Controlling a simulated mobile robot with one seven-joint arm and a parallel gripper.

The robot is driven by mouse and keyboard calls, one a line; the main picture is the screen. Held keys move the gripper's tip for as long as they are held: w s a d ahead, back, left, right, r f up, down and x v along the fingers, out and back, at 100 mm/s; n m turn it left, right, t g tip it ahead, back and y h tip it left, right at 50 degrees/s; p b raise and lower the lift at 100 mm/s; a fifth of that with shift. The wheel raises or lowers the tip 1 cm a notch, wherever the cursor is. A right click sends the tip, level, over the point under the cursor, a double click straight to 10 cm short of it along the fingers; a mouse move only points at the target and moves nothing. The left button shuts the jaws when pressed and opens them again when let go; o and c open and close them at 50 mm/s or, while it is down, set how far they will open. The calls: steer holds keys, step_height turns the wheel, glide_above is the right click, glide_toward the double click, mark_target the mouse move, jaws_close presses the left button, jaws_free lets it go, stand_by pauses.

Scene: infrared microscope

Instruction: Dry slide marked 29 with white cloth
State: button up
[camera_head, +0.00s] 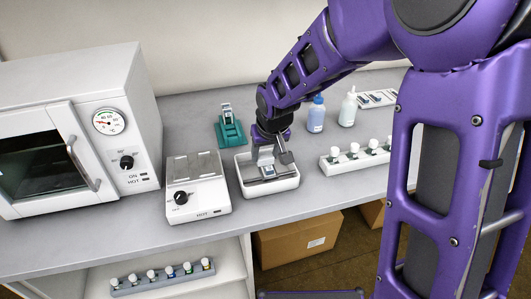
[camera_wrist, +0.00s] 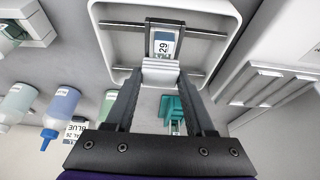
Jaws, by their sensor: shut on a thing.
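The slide marked 29 (camera_wrist: 163,46) lies in a white tray (camera_wrist: 222,14), across two dark rails, with its label showing. In the head view the slide (camera_head: 268,171) is a small pale piece inside the tray (camera_head: 270,188). My gripper (camera_wrist: 160,75) is shut on a folded white piece, which looks like the white cloth (camera_wrist: 160,70). The cloth is at the slide's near end in the wrist view and overlaps it there; I cannot tell whether they touch. In the head view my gripper (camera_head: 266,156) is low over the tray.
A hot plate (camera_head: 197,187) stands just left of the tray, with an oven (camera_head: 130,120) beyond. A teal holder (camera_head: 230,133) is behind the tray. Blue (camera_head: 316,115) and white (camera_head: 348,109) bottles and a rack of vials (camera_head: 355,159) are to the right.

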steer(key=shift+w, duration=0.1)
steer(key=shift+w+a, duration=0.15)
steer(key=shift+w, duration=0.25)
steer(key=shift+s+d, duration=0.15)
steer(key=shift+s, duration=0.4)
steer(key=shift+s+d, duration=0.15)
steer(key=shift+s, duration=0.35)
steer(key=shift+w, duration=0.1)
steer(key=shift+w+a+b, duration=0.3)
steer(key=shift+w+b, duration=0.05)
steer(key=shift+w, duration=0.6)
steer(key=shift+s+d, duration=0.15)
steer(key=shift+s, duration=0.4)
steer(key=shift+s+d, duration=0.15)
steer(key=shift+s, duration=0.4)
